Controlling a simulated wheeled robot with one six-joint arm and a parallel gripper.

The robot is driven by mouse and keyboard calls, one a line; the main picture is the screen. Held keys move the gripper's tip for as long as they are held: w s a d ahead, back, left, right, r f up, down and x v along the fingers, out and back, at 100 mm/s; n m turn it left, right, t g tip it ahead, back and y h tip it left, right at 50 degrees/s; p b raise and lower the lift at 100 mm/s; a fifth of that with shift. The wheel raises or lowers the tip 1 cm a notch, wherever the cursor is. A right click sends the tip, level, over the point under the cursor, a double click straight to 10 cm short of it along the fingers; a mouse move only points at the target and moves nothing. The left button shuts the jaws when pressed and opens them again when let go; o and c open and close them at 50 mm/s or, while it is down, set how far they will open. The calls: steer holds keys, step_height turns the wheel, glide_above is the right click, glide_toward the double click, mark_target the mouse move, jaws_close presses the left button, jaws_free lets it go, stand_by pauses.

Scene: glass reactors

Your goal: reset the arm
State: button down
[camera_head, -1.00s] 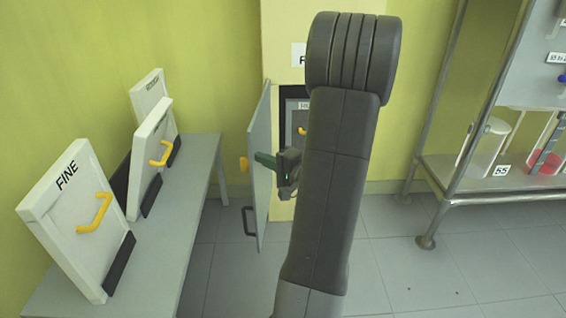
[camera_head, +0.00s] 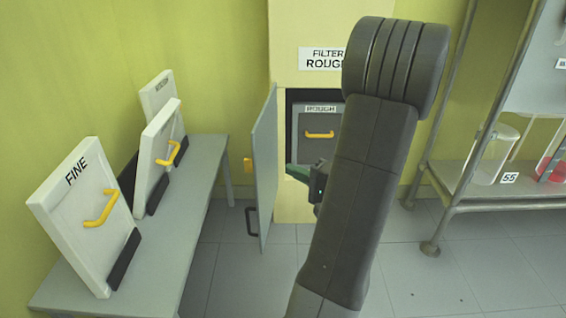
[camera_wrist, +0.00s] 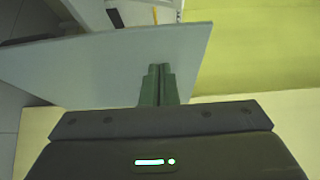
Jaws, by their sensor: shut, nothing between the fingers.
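My gripper (camera_head: 299,174) has green fingers and is partly hidden behind my dark arm in the head view. It is in front of the filter cabinet (camera_head: 292,205), close to the open grey door (camera_head: 265,165). In the wrist view the two fingers (camera_wrist: 159,72) are together with nothing between them, and the door panel (camera_wrist: 100,65) fills much of the space beyond them. I cannot tell whether the fingertips touch the door. My arm rises in a bent pose across the middle of the head view.
The cabinet holds a grey ROUGH filter (camera_head: 318,146) with a yellow handle. A bench (camera_head: 190,210) at left carries white filter panels, one marked FINE (camera_head: 85,215). A metal rack (camera_head: 480,205) with glass vessels stands at right. Floor (camera_head: 440,285) is clear between.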

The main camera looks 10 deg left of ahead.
steer(key=shift+s+d+p, duration=0.3)
steer(key=shift+s+d, duration=1.25)
steer(key=shift+s, duration=0.05)
steer(key=b, duration=0.2)
glide_toward(258, 156)
steer(key=w, duration=0.2)
steer(key=a, duration=0.2)
steer(key=a+p, duration=0.1)
steer(key=a, duration=0.1)
steer(key=shift+w+a+r, duration=0.15)
steer(key=shift+w+r, duration=0.1)
steer(key=shift+w, duration=0.05)
steer(key=shift+a+f, duration=0.1)
steer(key=shift+a, duration=0.55)
steer(key=shift+d, duration=0.1)
